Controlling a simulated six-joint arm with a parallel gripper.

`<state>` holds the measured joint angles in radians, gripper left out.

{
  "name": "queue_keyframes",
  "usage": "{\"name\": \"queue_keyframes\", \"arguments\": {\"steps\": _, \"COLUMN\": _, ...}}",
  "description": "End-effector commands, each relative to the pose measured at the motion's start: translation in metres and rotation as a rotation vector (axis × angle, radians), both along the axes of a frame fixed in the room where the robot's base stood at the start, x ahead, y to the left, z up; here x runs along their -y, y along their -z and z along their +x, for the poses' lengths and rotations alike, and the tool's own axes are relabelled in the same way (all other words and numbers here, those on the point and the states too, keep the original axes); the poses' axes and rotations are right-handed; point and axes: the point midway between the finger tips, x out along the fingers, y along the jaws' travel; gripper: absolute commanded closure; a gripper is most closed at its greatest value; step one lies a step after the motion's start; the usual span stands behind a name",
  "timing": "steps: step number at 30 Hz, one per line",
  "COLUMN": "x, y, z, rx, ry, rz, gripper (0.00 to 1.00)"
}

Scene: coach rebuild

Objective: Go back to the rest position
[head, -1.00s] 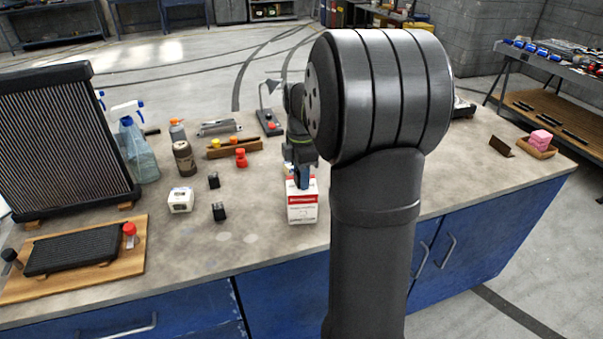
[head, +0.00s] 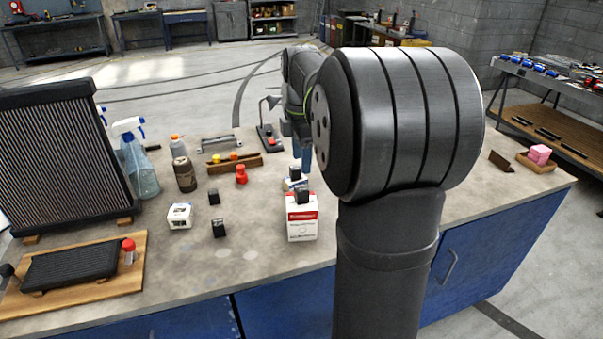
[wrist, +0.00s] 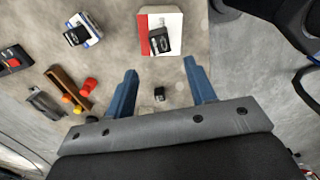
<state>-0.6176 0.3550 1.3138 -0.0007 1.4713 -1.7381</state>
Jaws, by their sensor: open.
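My gripper (head: 302,158) is open and empty, above the bench behind a white and red box (head: 302,230). Its blue fingers also show in the wrist view (wrist: 162,88), spread apart. A black block (head: 303,194) stands on top of the box, clear of the fingers; both also show at the top of the wrist view, the box (wrist: 172,18) and the block (wrist: 159,42). My arm hides part of the gripper and the right of the bench in the head view.
A blue and white box (wrist: 94,29) with a black block on it stands near the red box. Two black blocks (head: 219,229), a white part (head: 180,216), bottles (head: 185,175) and a wooden rack (head: 245,164) are to the left. A radiator (head: 60,155) stands far left.

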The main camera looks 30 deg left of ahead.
Motion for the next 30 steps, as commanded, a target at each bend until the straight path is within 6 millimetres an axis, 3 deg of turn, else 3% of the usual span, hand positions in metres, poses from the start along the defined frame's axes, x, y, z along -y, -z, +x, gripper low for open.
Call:
{"name": "queue_keyframes", "arguments": {"steps": 6, "x": 0.000, "y": -0.016, "z": 0.000, "rx": -0.001, "ry": 0.000, "rz": -0.001, "gripper": 0.50}}
{"name": "queue_keyframes", "arguments": {"steps": 17, "x": 0.000, "y": -0.015, "z": 0.000, "rx": -0.001, "ry": 0.000, "rz": -0.001, "gripper": 0.50}}
{"name": "queue_keyframes", "arguments": {"steps": 23, "x": 0.000, "y": 0.004, "z": 0.000, "rx": -0.004, "ry": 0.000, "rz": -0.002, "gripper": 0.50}}
{"name": "queue_keyframes", "arguments": {"steps": 30, "x": 0.000, "y": 0.052, "z": -0.001, "rx": -0.006, "ry": 0.000, "rz": -0.004, "gripper": 0.50}}
